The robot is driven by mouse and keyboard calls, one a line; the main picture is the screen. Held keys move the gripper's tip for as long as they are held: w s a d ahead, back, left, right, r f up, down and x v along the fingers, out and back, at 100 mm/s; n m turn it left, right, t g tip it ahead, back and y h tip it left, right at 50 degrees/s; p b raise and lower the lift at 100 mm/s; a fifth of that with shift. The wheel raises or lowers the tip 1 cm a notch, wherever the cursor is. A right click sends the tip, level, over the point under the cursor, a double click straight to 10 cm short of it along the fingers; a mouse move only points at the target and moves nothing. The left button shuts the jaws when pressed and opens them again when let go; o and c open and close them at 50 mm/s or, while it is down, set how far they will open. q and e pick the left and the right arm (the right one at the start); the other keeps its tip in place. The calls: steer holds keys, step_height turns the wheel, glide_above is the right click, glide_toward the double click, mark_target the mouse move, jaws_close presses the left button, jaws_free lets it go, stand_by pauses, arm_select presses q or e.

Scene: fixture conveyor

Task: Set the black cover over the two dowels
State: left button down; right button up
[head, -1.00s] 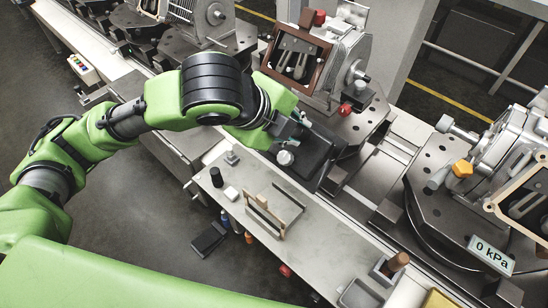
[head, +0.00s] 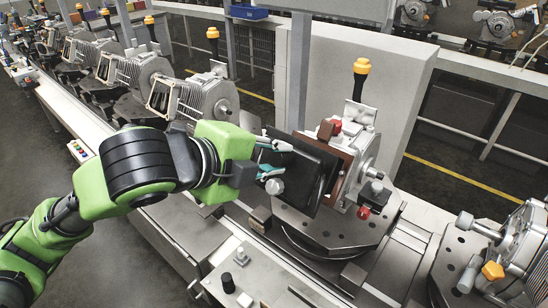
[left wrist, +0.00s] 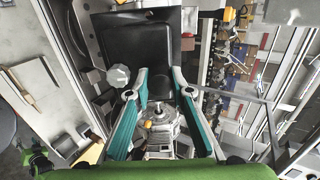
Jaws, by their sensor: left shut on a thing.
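The black cover (head: 318,178) is a square dark plate with a grey round knob (head: 274,186). My left gripper (head: 277,158) is shut on it and holds it tilted in front of the housing (head: 366,152). The reddish-brown frame (head: 345,170) on the housing shows just behind the cover's right edge. I cannot tell whether cover and frame touch. The two dowels are hidden behind the cover. In the left wrist view the cover (left wrist: 143,48) lies at the tips of the teal fingers (left wrist: 160,82). My right gripper is not in view.
The housing stands on a dark fixture plate (head: 335,232) on the conveyor, with a red knob (head: 364,212) low on it. An orange-capped post (head: 361,80) rises behind. Another fixture with a housing (head: 515,245) is at the right.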

mark_target(295, 156)
arm_select(q)
steer(key=shift+a+r, duration=0.1)
steer(key=shift+r, duration=0.05)
steer(key=shift+w+f, duration=0.15)
steer(key=shift+f, duration=0.05)
steer(key=x, duration=0.5)
steer(key=shift+b+x, duration=0.3)
steer(key=shift+x, duration=0.6)
steer(key=shift+w, duration=0.1)
steer(key=shift+d+f, duration=0.1)
steer(key=shift+d, duration=0.15)
steer(key=shift+x, duration=1.05)
steer(key=shift+w+f, duration=0.1)
